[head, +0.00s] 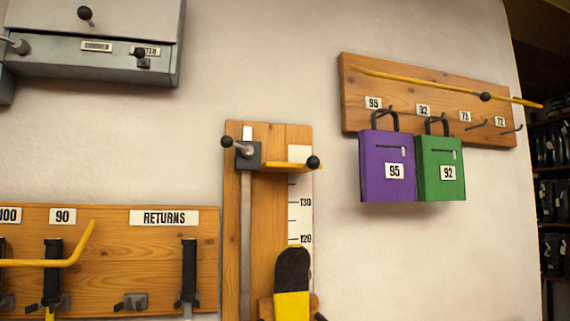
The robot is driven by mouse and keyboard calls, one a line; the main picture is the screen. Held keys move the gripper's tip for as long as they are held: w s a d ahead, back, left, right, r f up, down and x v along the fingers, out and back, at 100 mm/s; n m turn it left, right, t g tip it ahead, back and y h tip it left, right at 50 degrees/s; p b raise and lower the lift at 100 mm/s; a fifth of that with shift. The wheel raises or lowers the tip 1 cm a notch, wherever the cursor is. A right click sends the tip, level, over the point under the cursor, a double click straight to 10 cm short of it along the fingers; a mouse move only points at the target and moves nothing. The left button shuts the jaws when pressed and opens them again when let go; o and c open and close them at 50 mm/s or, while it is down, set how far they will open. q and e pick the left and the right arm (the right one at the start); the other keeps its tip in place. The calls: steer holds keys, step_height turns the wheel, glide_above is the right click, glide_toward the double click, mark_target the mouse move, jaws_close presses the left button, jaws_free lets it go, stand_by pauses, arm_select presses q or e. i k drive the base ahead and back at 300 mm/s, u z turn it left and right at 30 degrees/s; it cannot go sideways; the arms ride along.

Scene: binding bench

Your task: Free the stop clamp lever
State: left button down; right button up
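The stop clamp is a dark grey block (249,157) on the upright wooden measuring board (270,225) at the centre of the head view. It sits on a pale vertical rail near the board's top. A short metal lever (239,148) with a black ball end sticks out of the block to the upper left. A yellow stop bar (285,165) runs right from the block across the white scale, to a black ball (313,162) at its right. Whether the clamp is tight cannot be told. Neither gripper shows.
A black and yellow upright piece (292,285) stands below the bar. Purple (384,168) and green (440,168) boxes hang from a hook board (440,80) at right. A RETURNS rack (110,245) is lower left; a grey cabinet (120,30) is upper left.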

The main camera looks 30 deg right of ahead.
mark_target(248, 151)
steer(key=z, duration=0.5)
steer(key=i, duration=0.4)
steer(key=z, duration=0.4)
